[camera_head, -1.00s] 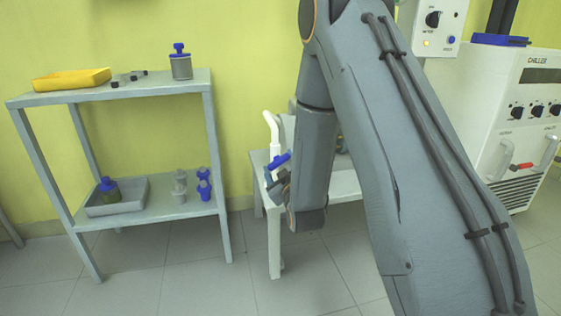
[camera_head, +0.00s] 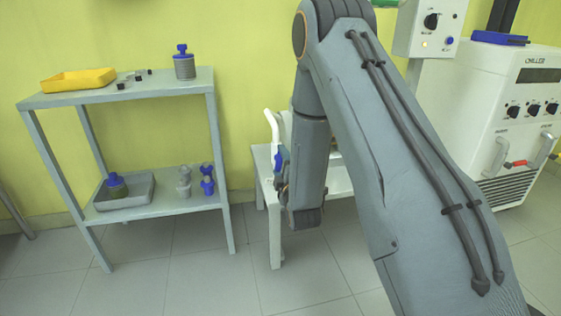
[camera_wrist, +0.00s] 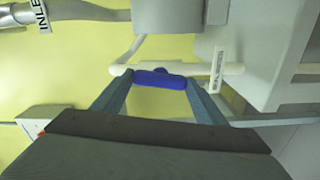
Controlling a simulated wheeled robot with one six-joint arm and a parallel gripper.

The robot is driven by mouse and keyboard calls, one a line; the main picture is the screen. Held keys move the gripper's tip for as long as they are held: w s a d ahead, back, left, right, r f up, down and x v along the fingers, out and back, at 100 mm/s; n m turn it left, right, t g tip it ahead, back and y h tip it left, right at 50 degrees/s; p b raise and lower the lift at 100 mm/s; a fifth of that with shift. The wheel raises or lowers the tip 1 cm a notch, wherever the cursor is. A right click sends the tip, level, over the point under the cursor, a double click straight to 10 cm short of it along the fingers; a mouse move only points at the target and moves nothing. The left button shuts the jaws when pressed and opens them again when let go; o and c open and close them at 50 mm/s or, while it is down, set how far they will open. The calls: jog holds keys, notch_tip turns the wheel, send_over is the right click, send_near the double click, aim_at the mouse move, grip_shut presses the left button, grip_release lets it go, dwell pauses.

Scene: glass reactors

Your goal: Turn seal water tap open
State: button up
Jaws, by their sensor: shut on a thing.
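The blue tap handle (camera_wrist: 160,79) sits on a white pipe (camera_wrist: 120,70) in the wrist view. My gripper (camera_wrist: 158,90) has its two fingers at either end of the handle and is shut on it. In the head view the blue handle (camera_head: 278,160) stands nearly upright beside the white pipe (camera_head: 273,128), with my gripper (camera_head: 282,178) at it. My arm hides much of the equipment behind. A small white label hangs by the pipe; I cannot read it.
A white table (camera_head: 268,198) stands under the tap. A grey shelf (camera_head: 130,95) with a yellow tray (camera_head: 78,80) and bottles stands left. The chiller (camera_head: 520,100) and a white control box (camera_head: 430,28) are right. Open floor lies between shelf and table.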

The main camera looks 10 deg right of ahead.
jog(key=shift+n, duration=0.6)
jog(key=o, duration=1.1)
jog(key=shift+a, duration=0.1)
jog(key=shift+c, duration=0.2)
jog(key=s+p, duration=0.2)
jog(key=s, duration=0.5)
jog(key=shift+s, duration=0.4)
